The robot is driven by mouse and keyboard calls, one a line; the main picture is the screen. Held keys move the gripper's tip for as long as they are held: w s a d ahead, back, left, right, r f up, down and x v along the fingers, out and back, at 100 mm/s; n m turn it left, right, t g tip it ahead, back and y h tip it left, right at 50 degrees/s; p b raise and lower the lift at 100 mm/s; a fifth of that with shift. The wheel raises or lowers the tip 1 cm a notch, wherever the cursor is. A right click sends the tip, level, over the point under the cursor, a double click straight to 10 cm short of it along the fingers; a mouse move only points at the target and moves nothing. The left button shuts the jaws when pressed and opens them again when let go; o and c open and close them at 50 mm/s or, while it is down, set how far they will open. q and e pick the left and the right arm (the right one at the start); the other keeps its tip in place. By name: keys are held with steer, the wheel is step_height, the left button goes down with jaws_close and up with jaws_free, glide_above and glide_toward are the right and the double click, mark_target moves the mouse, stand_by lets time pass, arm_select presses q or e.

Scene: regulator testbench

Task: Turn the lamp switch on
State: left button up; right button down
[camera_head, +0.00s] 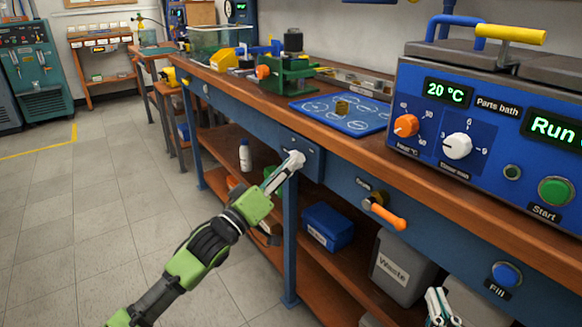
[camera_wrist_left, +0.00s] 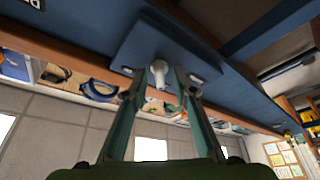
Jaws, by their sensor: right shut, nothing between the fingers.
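The lamp switch is a white knob (camera_wrist_left: 158,72) on a blue plate (camera_head: 314,152) on the front of the workbench, below its top edge. My left gripper (camera_head: 287,168) is up at this plate and covers part of the knob in the head view. In the left wrist view its two fingers (camera_wrist_left: 161,88) are apart, one on each side of the knob. I cannot tell whether either finger touches it. The small labels on the plate are too small to read. My right gripper (camera_head: 437,297) is shut and empty at the bottom of the head view, away from the switch.
An orange-handled valve (camera_head: 384,212) sticks out from the bench front to the right. A blue Fill button (camera_head: 507,273) is further right. The Parts bath unit (camera_head: 480,120) stands on the bench. A waste bin (camera_head: 403,268) and blue box (camera_head: 328,226) are below. Floor at left is clear.

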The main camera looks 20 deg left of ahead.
arm_select(q)
steer(key=shift+w+d+r, duration=0.1)
steer(key=shift+w+d, duration=0.05)
steer(key=shift+w, duration=0.2)
arm_select(e)
steer(key=shift+r, duration=0.4)
arm_select(q)
jaws_close()
